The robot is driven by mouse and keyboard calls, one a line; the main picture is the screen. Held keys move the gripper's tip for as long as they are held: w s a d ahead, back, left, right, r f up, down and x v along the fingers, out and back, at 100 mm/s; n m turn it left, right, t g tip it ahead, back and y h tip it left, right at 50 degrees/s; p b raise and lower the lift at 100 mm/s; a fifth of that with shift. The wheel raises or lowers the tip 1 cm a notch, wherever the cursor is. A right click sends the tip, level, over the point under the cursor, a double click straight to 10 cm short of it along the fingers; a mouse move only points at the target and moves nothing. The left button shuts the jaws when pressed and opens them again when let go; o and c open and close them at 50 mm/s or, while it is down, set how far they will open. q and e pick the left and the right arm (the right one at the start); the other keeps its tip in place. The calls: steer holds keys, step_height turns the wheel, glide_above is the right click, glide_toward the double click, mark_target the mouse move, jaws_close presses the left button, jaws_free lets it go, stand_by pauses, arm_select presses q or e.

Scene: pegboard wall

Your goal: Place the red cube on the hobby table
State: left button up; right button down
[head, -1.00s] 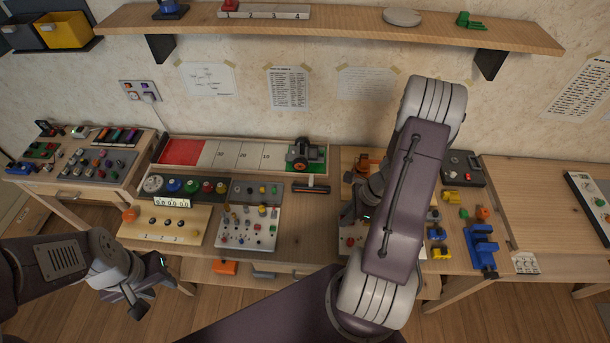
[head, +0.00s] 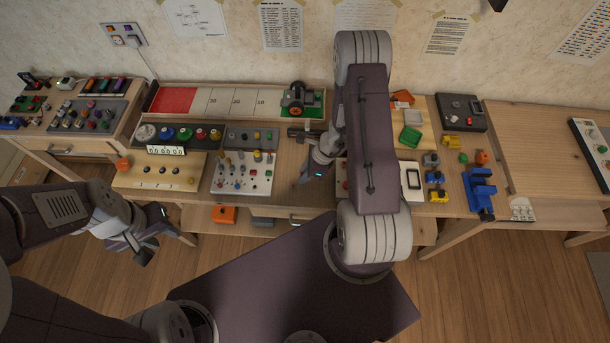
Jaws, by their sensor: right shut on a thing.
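I cannot make out a red cube in the head view. My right gripper (head: 310,174) is over the front part of the middle wooden table, right of the panel with small knobs. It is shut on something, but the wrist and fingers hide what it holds. My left gripper (head: 155,236) is open and empty, low in front of the table's left part. The middle table (head: 290,192) carries several panels and toys. A barer wooden table (head: 540,140) stands to its right. Which one is the hobby table cannot be told.
A knob panel (head: 243,180), a green block (head: 410,137) and a blue vise (head: 480,190) crowd the surface. My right arm hides part of the table. The right table's middle is clear.

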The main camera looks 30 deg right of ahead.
steer(key=shift+w+f, duration=0.1)
steer(key=shift+f, duration=0.4)
steer(key=shift+f, duration=0.1)
steer(key=c, duration=1.3)
jaws_free()
